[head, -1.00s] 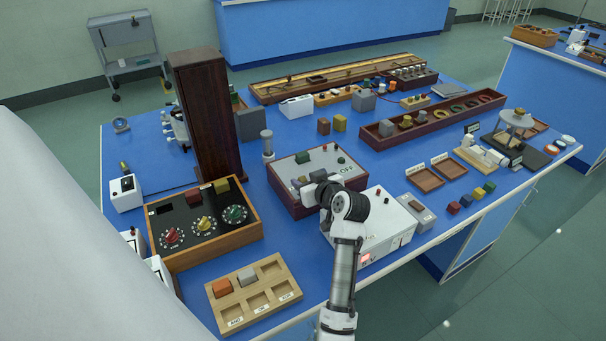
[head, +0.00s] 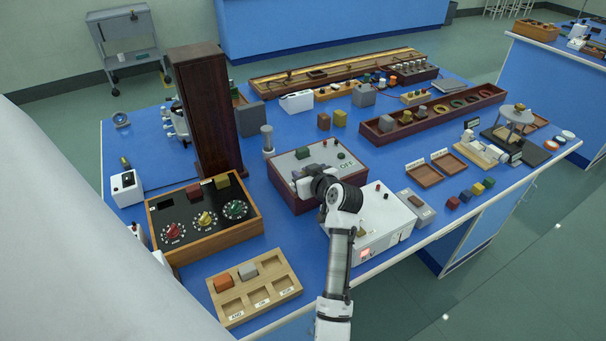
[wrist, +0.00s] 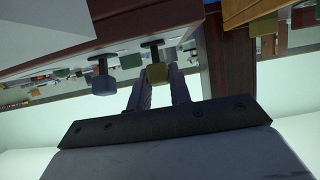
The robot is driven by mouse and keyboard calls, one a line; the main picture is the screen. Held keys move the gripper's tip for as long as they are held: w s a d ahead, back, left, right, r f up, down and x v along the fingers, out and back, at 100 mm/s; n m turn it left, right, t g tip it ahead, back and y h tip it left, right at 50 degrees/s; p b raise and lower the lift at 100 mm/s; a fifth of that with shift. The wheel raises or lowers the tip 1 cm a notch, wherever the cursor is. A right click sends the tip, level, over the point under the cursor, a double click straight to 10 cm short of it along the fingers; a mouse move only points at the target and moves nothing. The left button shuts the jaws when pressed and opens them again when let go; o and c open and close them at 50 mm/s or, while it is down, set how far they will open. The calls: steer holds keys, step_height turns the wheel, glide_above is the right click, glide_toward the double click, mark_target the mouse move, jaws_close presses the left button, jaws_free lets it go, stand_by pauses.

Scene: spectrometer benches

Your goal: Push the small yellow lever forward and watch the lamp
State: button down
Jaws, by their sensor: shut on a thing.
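The panel box (head: 284,200) has dark red wooden sides and a grey top. It stands mid-bench in the head view, with a dark green block on top and a word that reads OFF. A small dark round piece (head: 341,156), perhaps the lamp, sits above that word and shows no glow. My gripper (head: 308,180) is at the box's near side and partly hides it. In the wrist view, the yellow lever (wrist: 157,73) has its knob between the fingertips of my gripper (wrist: 160,82), which is shut on it. A blue-grey lever (wrist: 103,84) stands beside it, outside the fingers.
A white instrument box (head: 370,228) with a red display stands close under my arm. A dial box (head: 205,215) is to the left and a wooden sorting tray (head: 254,290) in front. A tall dark wooden cabinet (head: 207,110) rises behind. Bare blue bench lies between them.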

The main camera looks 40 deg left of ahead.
mark_target(296, 165)
steer(key=shift+a, duration=0.1)
steer(key=h, duration=0.1)
steer(key=a+h, duration=0.1)
steer(key=shift+w+r+g+h, duration=0.3)
steer(key=shift+g, duration=0.1)
steer(key=shift+w+a+g+h, duration=0.15)
steer(key=shift+a+g+h, duration=0.2)
steer(key=shift+h, duration=0.45)
steer(key=shift+w+a+f+g+h, duration=0.2)
steer(key=shift+a+g+h, duration=0.3)
steer(key=shift+h, duration=0.65)
steer(key=shift+w+a+f+g+h, duration=0.15)
steer(key=shift+a+g+h, duration=0.35)
steer(key=shift+h, duration=0.65)
steer(key=c, duration=1.3)
jaws_free()
steer(key=shift+a, duration=0.1)
steer(key=shift+r, duration=0.1)
